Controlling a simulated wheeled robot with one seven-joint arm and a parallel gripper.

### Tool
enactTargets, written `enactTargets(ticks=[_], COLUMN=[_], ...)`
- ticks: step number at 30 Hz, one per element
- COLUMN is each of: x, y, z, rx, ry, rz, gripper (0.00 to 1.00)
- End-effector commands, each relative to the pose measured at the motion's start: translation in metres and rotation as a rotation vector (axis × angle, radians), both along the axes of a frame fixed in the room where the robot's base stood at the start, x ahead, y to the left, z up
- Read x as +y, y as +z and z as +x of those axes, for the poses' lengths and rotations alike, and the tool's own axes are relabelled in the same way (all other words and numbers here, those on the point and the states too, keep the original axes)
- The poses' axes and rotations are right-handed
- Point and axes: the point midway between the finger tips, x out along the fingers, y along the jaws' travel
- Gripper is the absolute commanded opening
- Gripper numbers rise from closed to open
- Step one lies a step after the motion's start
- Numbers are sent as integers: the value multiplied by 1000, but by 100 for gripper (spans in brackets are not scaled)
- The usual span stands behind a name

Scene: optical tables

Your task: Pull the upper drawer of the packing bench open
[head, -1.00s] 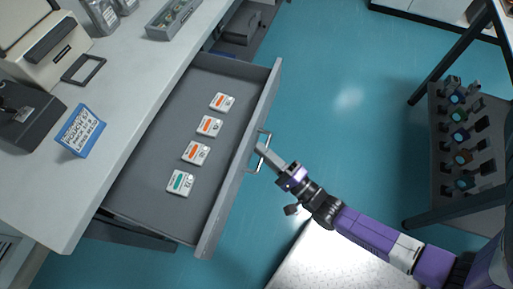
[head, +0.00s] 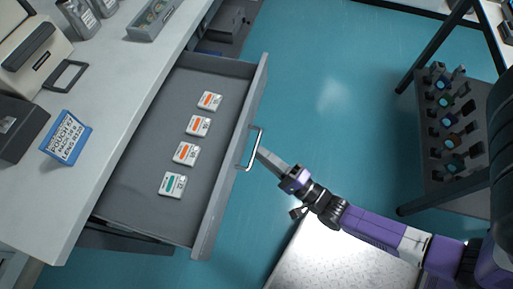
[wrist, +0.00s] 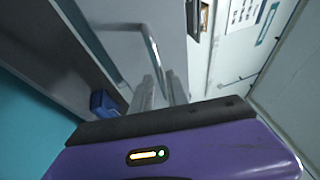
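The upper drawer (head: 150,205) of the packing bench (head: 40,215) stands pulled far out, its inside open to view. Several small white packets with orange or teal labels (head: 198,126) lie in a row on its floor. The drawer's bar handle (head: 252,150) is on its front face and also shows in the wrist view (wrist: 154,52). My gripper (head: 262,154) is at the handle from the right. In the wrist view its two fingers (wrist: 160,92) stand apart, with the handle's bar running down towards the gap between them. I see no firm grip on it.
A blue-and-white sign (head: 66,137), a grey tray (head: 152,18) and a cream machine (head: 32,50) are on the bench top. A dark rack with several optical mounts (head: 450,125) stands at the right. The teal floor (head: 335,75) between is clear.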

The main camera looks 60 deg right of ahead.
Motion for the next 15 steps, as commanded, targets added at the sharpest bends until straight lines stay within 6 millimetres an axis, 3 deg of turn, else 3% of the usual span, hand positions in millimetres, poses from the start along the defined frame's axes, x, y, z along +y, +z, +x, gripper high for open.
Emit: enactTargets(ticks=[7, 15], x=[3, 4], y=[-8, -8], z=[-35, -42], rx=[2, 0], ry=[0, 0], rz=[-2, -1], gripper=[19, 19])
